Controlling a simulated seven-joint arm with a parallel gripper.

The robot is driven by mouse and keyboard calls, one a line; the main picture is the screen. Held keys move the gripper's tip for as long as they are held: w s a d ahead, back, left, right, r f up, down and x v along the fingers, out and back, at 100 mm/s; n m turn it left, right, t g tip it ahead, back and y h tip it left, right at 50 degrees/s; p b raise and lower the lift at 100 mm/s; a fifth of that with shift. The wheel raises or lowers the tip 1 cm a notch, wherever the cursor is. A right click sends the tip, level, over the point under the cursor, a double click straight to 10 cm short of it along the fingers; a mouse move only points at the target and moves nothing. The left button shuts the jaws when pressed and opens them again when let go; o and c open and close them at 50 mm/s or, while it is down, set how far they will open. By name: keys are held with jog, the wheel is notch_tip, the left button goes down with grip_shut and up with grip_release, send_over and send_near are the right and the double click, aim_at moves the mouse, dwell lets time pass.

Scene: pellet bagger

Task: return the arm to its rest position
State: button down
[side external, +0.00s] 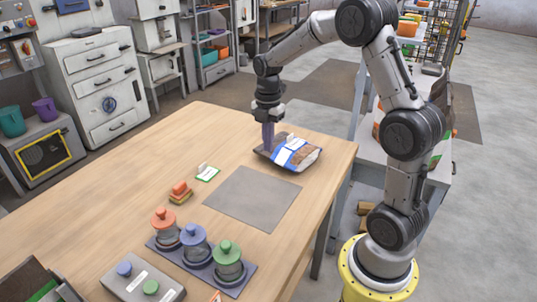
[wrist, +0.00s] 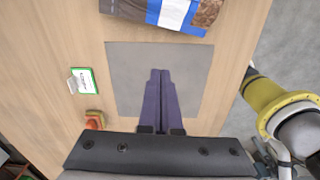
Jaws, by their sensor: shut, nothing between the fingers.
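My gripper (side external: 268,136) points down beside the pellet bag in the side external view. In the wrist view its two purple fingers (wrist: 160,76) are pressed together with nothing between them, seen over the grey mat (wrist: 125,65). The pellet bag (side external: 290,152), with a blue and white label and brown contents, lies on the table at the far right. It also shows at the top edge of the wrist view (wrist: 172,12), apart from the fingertips. The side view does not show clearly whether the gripper touches the bag.
The wooden table (side external: 120,165) carries a grey mat (side external: 253,198), a green-edged card (side external: 208,173) and an orange stamp-like block (side external: 180,191). Three knobbed jars, orange (side external: 165,226), blue (side external: 194,240) and green (side external: 228,260), stand on a tray in front. The table's left part is clear.

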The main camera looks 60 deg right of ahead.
jog(key=s+a+r+t, duration=0.2)
jog(key=s+a+r, duration=0.1)
jog(key=a+r, duration=0.35)
jog(key=s+a+r+t, duration=0.2)
jog(key=s+a+r, duration=0.25)
jog(key=r, duration=0.35)
jog(key=s+a+f+m, duration=0.2)
jog(key=s+m, duration=0.4)
jog(key=m, duration=0.2)
jog(key=s+a+f+m+t, duration=0.1)
jog(key=s+a+f+m, duration=0.1)
jog(key=s+m, duration=0.5)
jog(key=shift+a+m+t, duration=0.3)
jog(key=shift+a+m, duration=0.4)
jog(key=shift+m, duration=0.4)
